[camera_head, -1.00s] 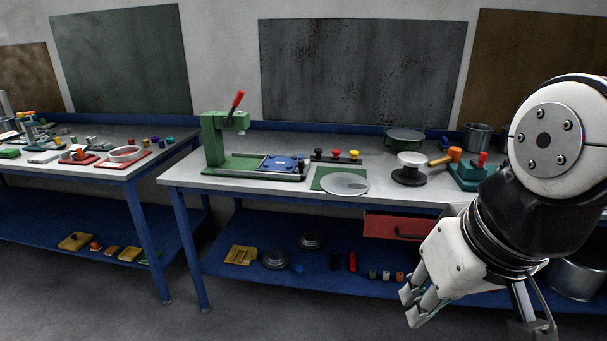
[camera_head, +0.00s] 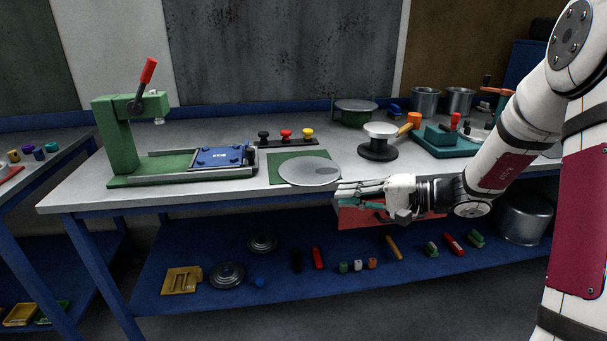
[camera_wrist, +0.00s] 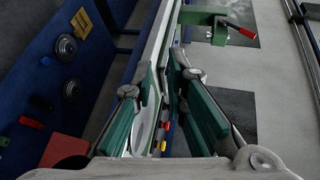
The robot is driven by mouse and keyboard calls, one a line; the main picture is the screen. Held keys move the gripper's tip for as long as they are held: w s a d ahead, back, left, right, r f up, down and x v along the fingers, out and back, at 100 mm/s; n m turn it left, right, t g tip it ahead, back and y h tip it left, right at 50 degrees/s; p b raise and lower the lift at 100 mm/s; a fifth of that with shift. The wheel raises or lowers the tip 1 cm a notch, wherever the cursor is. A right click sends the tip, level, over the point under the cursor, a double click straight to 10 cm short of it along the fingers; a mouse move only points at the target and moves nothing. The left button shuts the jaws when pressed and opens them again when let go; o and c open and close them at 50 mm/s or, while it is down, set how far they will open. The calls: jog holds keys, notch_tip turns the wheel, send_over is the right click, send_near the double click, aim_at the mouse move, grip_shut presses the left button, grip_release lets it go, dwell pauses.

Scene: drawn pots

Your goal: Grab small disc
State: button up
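A thin light grey disc (camera_head: 309,171) lies flat on a green mat (camera_head: 281,159) near the table's front edge. My gripper (camera_head: 345,193) is just right of and in front of this disc in the head view, pointing left, by the table edge. In the wrist view, my gripper (camera_wrist: 163,68) has its teal-padded fingers apart, with nothing held between them. A pale curved surface (camera_wrist: 146,128) shows partly behind the left finger. Two smaller dark grey discs, one nearer (camera_head: 227,275) and one farther (camera_head: 262,244), lie on the lower blue shelf, well below my gripper.
A green press (camera_head: 118,140) with a red handle stands left on the table (camera_head: 85,189). A rack of coloured knobs (camera_head: 286,137) is behind the disc. A round stand (camera_head: 378,142) and a teal fixture (camera_head: 447,140) stand right. A red drawer (camera_head: 362,215) is under the table edge.

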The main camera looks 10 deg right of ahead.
jog(key=w+d+f+m+t+h+b, duration=0.2)
jog(key=w+d+f+m+t, duration=0.3)
jog(key=w+d+f, duration=0.4)
jog(key=t, duration=0.1)
send_near(327, 184)
jog(key=x, duration=0.3)
jog(key=shift+n, duration=0.4)
jog(key=shift+x, duration=2.55)
jog(key=shift+f, duration=0.15)
grip_shut()
jog(key=shift+r, duration=0.45)
jog(key=r+v, duration=0.3)
jog(key=v, duration=1.3)
jog(key=shift+r+p, duration=0.3)
jog(key=shift+r, duration=0.05)
